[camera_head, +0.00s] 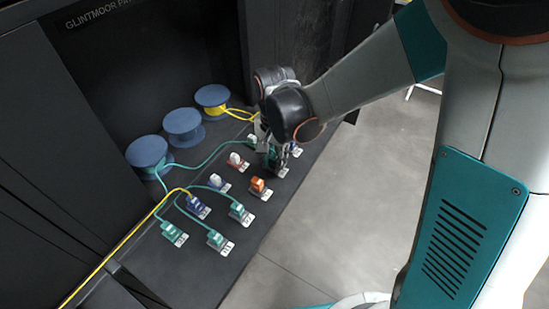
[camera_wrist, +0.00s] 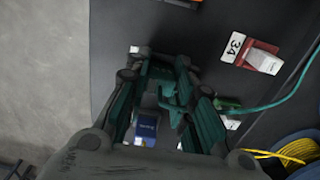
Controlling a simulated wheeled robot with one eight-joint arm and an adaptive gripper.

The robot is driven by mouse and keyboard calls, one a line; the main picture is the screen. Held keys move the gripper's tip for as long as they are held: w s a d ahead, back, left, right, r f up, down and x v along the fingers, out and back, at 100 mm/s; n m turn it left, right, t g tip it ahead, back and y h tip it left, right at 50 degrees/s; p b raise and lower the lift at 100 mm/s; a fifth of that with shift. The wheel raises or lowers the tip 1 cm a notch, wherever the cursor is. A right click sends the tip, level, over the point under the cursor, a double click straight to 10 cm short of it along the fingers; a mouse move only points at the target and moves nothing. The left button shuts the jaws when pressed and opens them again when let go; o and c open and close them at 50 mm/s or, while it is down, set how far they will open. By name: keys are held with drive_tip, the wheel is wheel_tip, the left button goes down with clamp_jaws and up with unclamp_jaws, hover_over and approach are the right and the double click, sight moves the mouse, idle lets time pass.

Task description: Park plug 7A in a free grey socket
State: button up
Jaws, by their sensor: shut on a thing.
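My gripper (camera_head: 272,156) is low over the far right part of the dark bench, among the sockets. It is shut, with a green piece that looks like a plug (camera_head: 273,159) at its fingertips. In the wrist view my gripper (camera_wrist: 166,80) hides most of it; its label cannot be read. I cannot tell whether it touches a socket. A blue block (camera_wrist: 146,126) shows between the finger links, apparently beyond them. Other green plugs (camera_head: 172,232), (camera_head: 217,238), (camera_head: 240,209) and a blue plug (camera_head: 197,205) sit nearer the front. No grey socket stands out clearly.
A red socket with a white top (camera_wrist: 262,60), labelled 34, stands beside my gripper. Spools (camera_head: 182,126) stand along the back. Teal and yellow cables (camera_head: 125,240) cross the bench.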

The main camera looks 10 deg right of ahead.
drive_tip(key=o, duration=1)
drive_tip(key=shift+c, duration=0.2)
drive_tip(key=shift+r, duration=0.15)
